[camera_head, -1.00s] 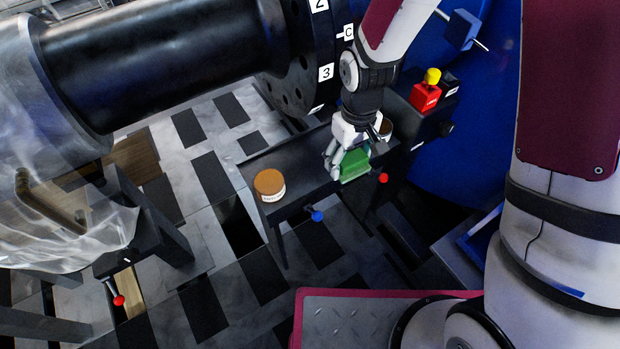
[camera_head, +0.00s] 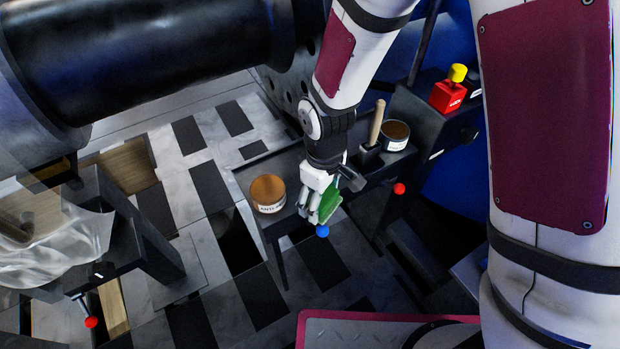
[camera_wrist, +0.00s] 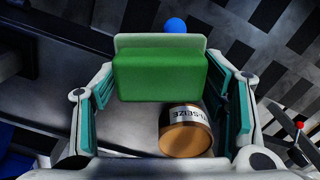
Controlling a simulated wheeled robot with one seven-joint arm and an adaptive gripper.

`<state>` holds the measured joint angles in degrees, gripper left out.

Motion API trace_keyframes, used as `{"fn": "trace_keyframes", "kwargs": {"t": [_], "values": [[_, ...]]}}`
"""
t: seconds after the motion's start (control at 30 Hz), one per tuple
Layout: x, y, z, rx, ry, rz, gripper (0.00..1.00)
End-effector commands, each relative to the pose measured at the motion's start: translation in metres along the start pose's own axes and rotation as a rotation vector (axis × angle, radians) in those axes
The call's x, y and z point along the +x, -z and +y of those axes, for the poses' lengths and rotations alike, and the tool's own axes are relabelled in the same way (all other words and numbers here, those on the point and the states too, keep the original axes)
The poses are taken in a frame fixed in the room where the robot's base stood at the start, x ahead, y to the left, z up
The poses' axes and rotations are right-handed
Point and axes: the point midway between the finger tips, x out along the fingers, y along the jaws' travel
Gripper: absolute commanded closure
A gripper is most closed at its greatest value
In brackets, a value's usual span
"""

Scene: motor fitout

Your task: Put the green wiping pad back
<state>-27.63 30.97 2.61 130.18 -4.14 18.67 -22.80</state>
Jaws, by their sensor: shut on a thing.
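The green wiping pad (camera_head: 330,202) has a pale backing and is held in my gripper (camera_head: 317,205). In the wrist view the pad (camera_wrist: 160,75) sits between the two teal-lined fingers (camera_wrist: 160,88), which are shut on it. In the head view the pad hangs tilted by the front edge of the dark narrow bench (camera_head: 252,180), right of a brown-topped tin (camera_head: 268,194). The tin also shows below the pad in the wrist view (camera_wrist: 187,132). I cannot tell whether the pad touches the bench.
A blue knob (camera_head: 322,231) is close below my gripper. A red knob (camera_head: 399,188) sticks out further right. A wooden-handled tool (camera_head: 376,122) stands beside a second tin (camera_head: 395,132). A red box with a yellow top (camera_head: 447,97) stands behind. A large black cylinder (camera_head: 150,60) spans the upper left.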

Motion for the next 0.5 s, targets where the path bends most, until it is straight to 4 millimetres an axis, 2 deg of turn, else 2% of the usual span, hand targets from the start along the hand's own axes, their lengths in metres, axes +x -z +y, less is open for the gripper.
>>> {"fn": "trace_keyframes", "kwargs": {"t": [0.1, 0.3, 0.5], "values": [[0.005, 0.025, 0.019, 0.001, -0.001, 0.002, 0.67], [0.009, 0.059, 0.044, 0.002, 0.000, 0.001, 0.67], [0.009, 0.073, 0.054, 0.001, 0.000, 0.000, 0.67]]}}
